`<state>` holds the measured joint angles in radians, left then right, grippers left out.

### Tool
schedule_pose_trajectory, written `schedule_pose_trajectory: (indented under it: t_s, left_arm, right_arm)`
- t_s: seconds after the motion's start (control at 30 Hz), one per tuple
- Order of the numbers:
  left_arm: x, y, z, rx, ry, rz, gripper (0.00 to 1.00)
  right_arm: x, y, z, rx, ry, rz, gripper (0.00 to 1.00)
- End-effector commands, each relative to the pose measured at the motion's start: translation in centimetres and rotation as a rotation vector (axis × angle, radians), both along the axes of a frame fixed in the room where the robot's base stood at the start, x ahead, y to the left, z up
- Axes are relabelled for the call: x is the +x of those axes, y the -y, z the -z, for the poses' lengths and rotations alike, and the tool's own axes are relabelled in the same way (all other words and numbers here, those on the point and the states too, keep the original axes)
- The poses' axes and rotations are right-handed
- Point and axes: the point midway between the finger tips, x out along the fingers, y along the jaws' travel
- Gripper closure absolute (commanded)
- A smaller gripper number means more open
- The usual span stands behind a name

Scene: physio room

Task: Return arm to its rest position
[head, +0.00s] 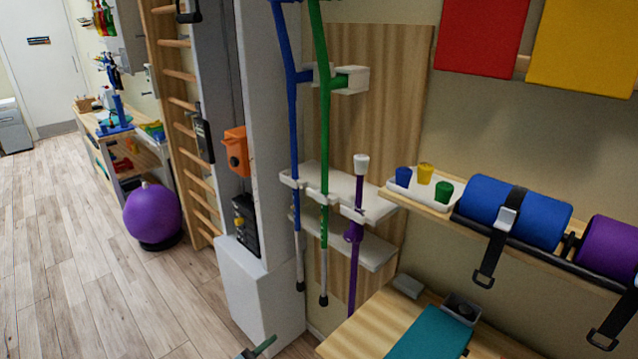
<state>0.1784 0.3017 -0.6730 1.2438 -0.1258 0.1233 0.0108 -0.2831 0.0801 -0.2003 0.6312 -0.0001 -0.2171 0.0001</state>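A small dark and green piece (262,346) shows at the bottom edge, mostly cut off by the frame. I cannot tell what it belongs to.
A blue crutch (292,120), a green crutch (322,130) and a purple cane (354,250) stand in a white wall rack (375,208). A shelf at right holds small cups and strapped rolls (520,212). A wooden bench (350,335) is below. Open floor lies left, beyond a purple ball (152,212).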

Motion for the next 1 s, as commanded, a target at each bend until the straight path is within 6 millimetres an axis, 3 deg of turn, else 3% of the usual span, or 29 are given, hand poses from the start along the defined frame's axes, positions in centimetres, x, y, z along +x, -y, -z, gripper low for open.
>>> schedule_pose_trajectory:
  t_s: [0.03, 0.1, 0.27, 0.4, 0.47, 0.6, 0.8, 0.9, 1.0]
  left_arm:
    - [-0.9, -1.0, 2.6, 0.007, -0.054, -0.036, 0.46]
    - [-2.2, -2.5, 5.9, 0.018, -0.131, -0.09, 0.46]
    - [-7.7, -6.8, 15.2, 0.054, -0.36, -0.238, 0.46]
    - [-14.8, -10.1, 22.6, 0.087, -0.573, -0.364, 0.46]
    - [-18.4, -11.4, 25.4, 0.101, -0.663, -0.414, 0.46]
    - [-27.3, -13.7, 30.8, 0.131, -0.871, -0.523, 0.46]
    - [-39.4, -15.4, 35.1, 0.169, -1.124, -0.644, 0.46]
    - [-43.3, -15.7, 35.9, 0.181, -1.202, -0.679, 0.46]
    - [-45.5, -15.8, 36.3, 0.188, -1.248, -0.697, 0.46]
  right_arm:
    - [1.2, 0.0, 0.3, 0.001, 0.017, 0.0, 0.46]
    - [1.3, 0.0, 0.6, 0.001, 0.02, 0.0, 0.46]
    - [-1.8, 0.2, 1.8, -0.003, -0.028, 0.0, 0.46]
    - [-3.2, 0.3, 2.6, -0.006, -0.051, 0.0, 0.46]
    - [-3.1, 0.3, 3.0, -0.006, -0.051, 0.0, 0.46]
    - [-2.9, 0.2, 3.7, -0.005, -0.046, 0.0, 0.46]
    - [-1.6, 0.1, 4.4, -0.003, -0.025, 0.0, 0.46]
    - [-1.4, 0.1, 4.6, -0.003, -0.022, 0.0, 0.46]
    - [-1.5, 0.1, 4.7, -0.003, -0.023, 0.0, 0.46]
